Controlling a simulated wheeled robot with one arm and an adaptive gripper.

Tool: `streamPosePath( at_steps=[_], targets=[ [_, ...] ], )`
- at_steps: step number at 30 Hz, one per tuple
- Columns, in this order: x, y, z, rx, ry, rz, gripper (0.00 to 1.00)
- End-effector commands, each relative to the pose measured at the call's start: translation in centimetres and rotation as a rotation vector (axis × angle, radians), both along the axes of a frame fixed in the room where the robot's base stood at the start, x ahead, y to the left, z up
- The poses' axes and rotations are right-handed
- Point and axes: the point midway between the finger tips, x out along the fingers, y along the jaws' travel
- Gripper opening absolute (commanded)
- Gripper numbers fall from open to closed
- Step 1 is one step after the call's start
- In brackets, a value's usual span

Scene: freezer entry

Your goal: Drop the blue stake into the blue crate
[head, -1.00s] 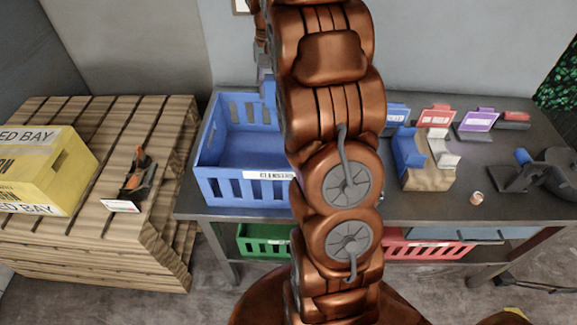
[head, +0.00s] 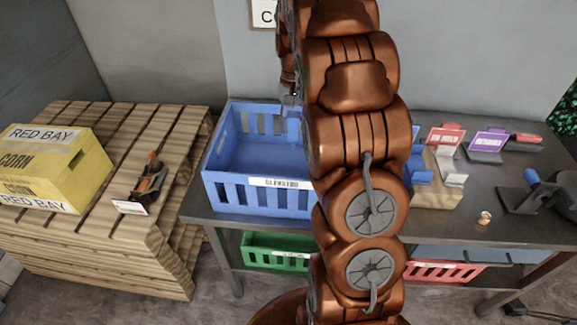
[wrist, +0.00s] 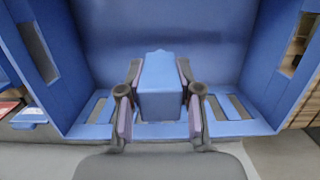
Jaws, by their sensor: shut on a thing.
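The blue stake (wrist: 161,88) is a blue block between the two fingers of my gripper (wrist: 160,112) in the wrist view. The fingers are shut on its sides. The blue crate (wrist: 95,35) surrounds it in that view, with its floor and slotted walls below and around the stake. In the head view the blue crate (head: 243,195) stands on the table, partly hidden by my arm. My gripper (head: 290,97) and the stake (head: 293,128) show just left of my arm, over the crate's back right part. I cannot tell the stake's exact height above the crate floor.
A yellow box (head: 55,165) and a dark tool with orange parts (head: 149,180) lie on wooden pallets (head: 120,235) at left. A green crate (head: 270,250) and a red crate (head: 440,272) sit under the table. Label stands and a wooden holder (head: 437,190) occupy the table's right.

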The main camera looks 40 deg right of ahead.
Motion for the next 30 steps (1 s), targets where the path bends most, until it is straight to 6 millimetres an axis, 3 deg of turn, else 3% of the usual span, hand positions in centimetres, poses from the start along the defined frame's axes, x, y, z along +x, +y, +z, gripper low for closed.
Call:
streamPosePath(
  at_steps=[10, 11, 19, 30],
  targets=[
    [-0.09, -0.11, -0.51, 0.0, 0.001, -0.003, 0.0],
    [-0.09, -0.12, -0.52, 0.0, 0.001, -0.003, 0.36],
    [-0.09, -0.16, -0.51, 0.0, 0.0, -0.003, 0.63],
    [0.0, -0.21, -0.19, -0.001, 0.0, -0.003, 0.63]
  ],
)
